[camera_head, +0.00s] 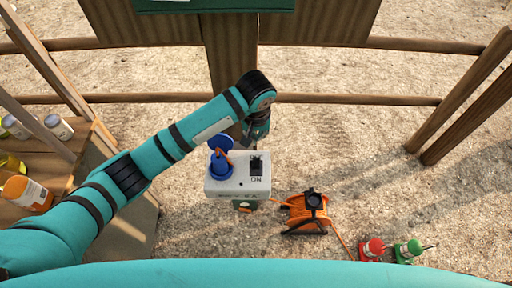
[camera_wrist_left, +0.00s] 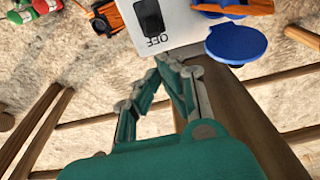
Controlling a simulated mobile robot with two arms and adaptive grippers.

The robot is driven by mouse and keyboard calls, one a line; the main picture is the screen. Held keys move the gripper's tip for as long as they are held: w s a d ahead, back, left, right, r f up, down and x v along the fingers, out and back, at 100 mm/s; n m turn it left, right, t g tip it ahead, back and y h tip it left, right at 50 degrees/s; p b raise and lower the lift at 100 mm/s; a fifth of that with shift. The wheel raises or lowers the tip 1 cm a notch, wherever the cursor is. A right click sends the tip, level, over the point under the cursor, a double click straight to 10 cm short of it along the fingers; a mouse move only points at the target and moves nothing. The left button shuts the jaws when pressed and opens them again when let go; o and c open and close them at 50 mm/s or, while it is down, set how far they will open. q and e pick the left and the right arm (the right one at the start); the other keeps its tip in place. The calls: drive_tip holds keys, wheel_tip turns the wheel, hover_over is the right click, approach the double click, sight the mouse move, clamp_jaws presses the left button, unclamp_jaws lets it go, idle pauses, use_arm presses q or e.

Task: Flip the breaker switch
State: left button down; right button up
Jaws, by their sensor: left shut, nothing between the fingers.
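The breaker box (camera_head: 232,185) is a pale grey box on a post, with a black rocker switch (camera_head: 256,165) on its top face. The ON mark shows at the switch's near end in the head view. In the wrist view the switch (camera_wrist_left: 149,17) has an OFF mark at the end nearer my gripper. A blue socket with an open round lid (camera_head: 221,143) sits beside the switch. My left gripper (camera_head: 256,138) is shut and empty, at the box's far edge just beyond the switch. Its fingertips (camera_wrist_left: 178,66) appear apart from the switch. My right gripper is out of view.
An orange cable reel (camera_head: 305,212) stands on the gravel right of the box, near red (camera_head: 374,248) and green (camera_head: 408,250) connectors. A wooden shelf (camera_head: 120,215) with jars stands at left. Wooden posts and rails (camera_head: 350,98) cross behind. Open gravel lies at right.

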sight(256, 163)
use_arm(q)
drive_tip(key=f, duration=0.3)
drive_tip(key=w+f, duration=0.1)
drive_tip(key=f, duration=0.6)
drive_tip(key=shift+w, duration=0.4)
drive_tip(key=shift+r, duration=0.1)
